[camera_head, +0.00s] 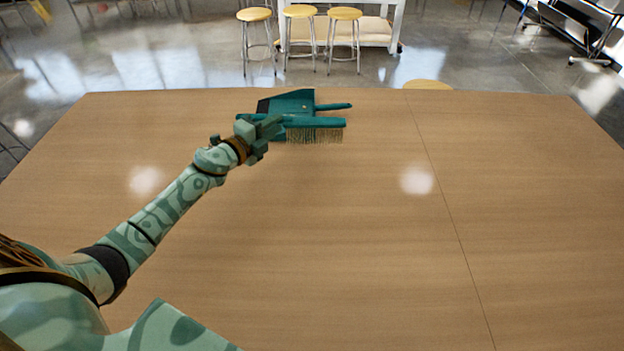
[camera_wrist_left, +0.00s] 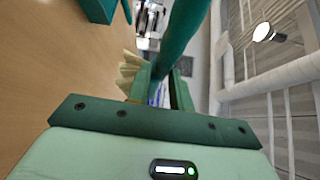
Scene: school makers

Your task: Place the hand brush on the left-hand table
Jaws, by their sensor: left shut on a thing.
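The teal hand brush (camera_head: 328,123), with pale bristles hanging down, is at the far side of the wooden table (camera_head: 300,230). My left gripper (camera_head: 272,128) is shut on its handle at the brush's left end. In the left wrist view the brush's teal handle (camera_wrist_left: 185,38) runs up from between the fingers, with pale bristles at its left. I cannot tell whether the bristles touch the table. A teal dustpan (camera_head: 292,101) with a dark edge lies just behind the brush. My right gripper is not in view.
The table is bare in front and to the right, with a thin seam (camera_head: 440,175) across it. Several yellow-topped stools (camera_head: 300,11) stand on the shiny floor beyond the far edge. One stool top (camera_head: 427,85) is close against that edge.

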